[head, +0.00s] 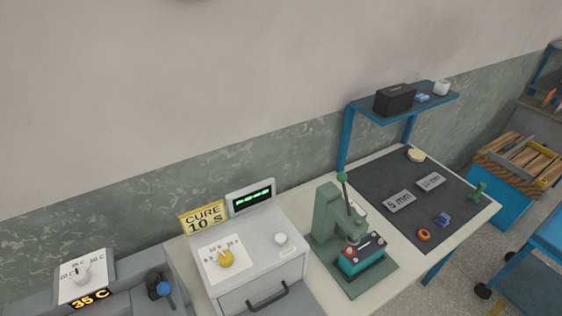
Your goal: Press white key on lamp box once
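The lamp box (262,262) is a pale grey box near the lower middle of the head view. A round white key (281,239) sits on the right of its top face. A yellow knob (226,258) with a printed scale is on the left of that face. A small display (251,198) with green characters stands at its back. A yellow sign (204,218) reading "CURE 10 s" is beside the display. A dark handle (267,298) is on the front. Neither of my grippers is in view, and nothing covers the white key.
A green press (328,226) holding a teal block with a red part (361,255) stands close right of the box. A dial unit (86,277) showing "35 C" is at left. A dark mat (407,215) with small parts lies right, below a blue shelf (430,100).

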